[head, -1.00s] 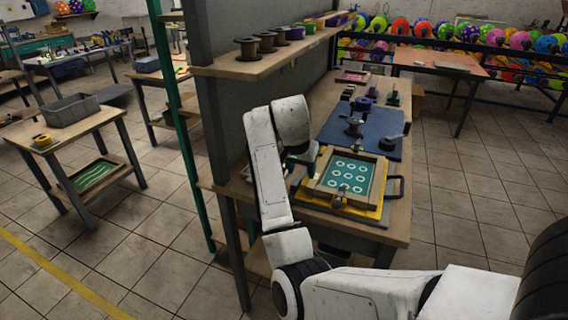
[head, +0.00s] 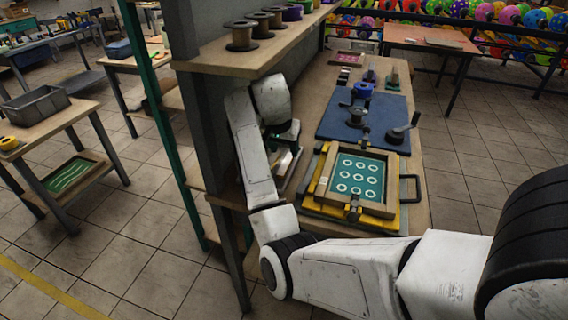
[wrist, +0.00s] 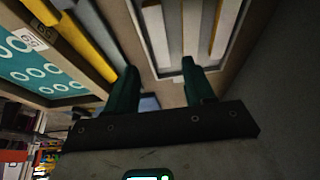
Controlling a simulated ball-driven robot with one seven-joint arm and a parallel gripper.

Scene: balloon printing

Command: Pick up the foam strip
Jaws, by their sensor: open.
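Several pale strips, one of them a whitish strip (wrist: 155,35), lie side by side in a shallow tray (wrist: 232,45) in the wrist view; I cannot tell which is the foam strip. In the head view the tray (head: 284,180) lies on the bench left of the printing frame, partly hidden by my arm. My gripper (wrist: 161,85) is open and empty, its two dark green fingers apart and pointing towards the near end of the tray. My gripper also shows in the head view (head: 284,142), over the tray; its fingertips are unclear there.
A wooden printing frame with a teal, ringed screen (head: 358,178) stands right of the tray on a yellow base. A blue mat (head: 340,125) with tools lies behind. A grey panel (head: 205,130) and a shelf with spools (head: 250,58) stand close on the left.

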